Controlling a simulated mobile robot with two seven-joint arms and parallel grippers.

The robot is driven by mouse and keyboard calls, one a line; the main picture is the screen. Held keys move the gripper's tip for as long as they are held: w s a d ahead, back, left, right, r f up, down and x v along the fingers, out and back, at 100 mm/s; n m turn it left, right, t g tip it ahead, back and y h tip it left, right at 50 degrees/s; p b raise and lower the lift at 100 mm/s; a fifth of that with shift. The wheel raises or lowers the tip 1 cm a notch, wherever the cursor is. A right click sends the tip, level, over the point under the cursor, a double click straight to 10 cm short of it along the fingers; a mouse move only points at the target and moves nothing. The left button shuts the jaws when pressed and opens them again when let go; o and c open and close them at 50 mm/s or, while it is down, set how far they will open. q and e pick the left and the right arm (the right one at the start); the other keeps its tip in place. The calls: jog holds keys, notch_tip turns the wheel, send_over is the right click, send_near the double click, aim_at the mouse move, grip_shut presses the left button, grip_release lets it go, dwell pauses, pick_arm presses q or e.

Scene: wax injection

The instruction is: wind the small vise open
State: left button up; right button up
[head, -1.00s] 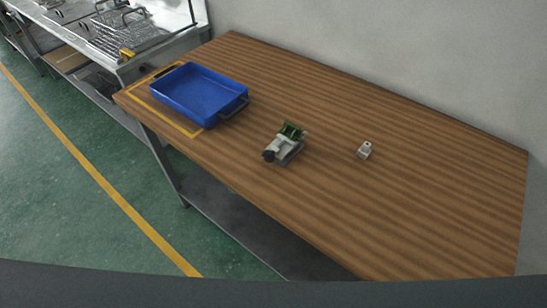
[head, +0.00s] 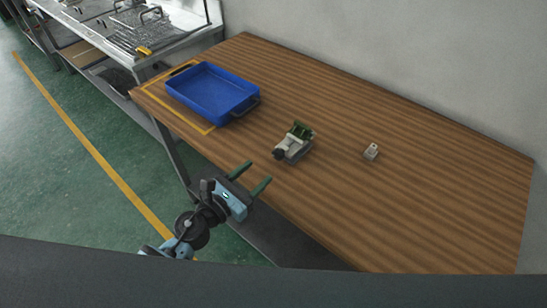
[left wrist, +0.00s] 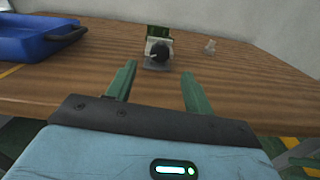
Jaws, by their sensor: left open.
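The small vise (head: 296,141) stands on the wooden table near its front edge, with a grey body, green parts at its far end and a dark round knob at its near end. In the left wrist view the vise (left wrist: 158,45) is straight ahead, its dark knob facing me. My left gripper (head: 256,176) is open and empty, in front of the table edge and short of the vise. Its two green fingers (left wrist: 158,86) are spread apart in the left wrist view, with the vise beyond them. My right gripper is not in view.
A small pale block (head: 371,151) stands right of the vise. The wooden table (head: 430,190) is clear at the right. A metal bench (head: 186,44) stands beyond at the left.

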aim_at(276, 156)
pick_arm(q)
jog(key=shift+x, duration=3.95)
jog(key=c, duration=1)
jog(key=n, duration=0.6)
jog(key=shift+n, duration=0.4)
jog(key=o, duration=1)
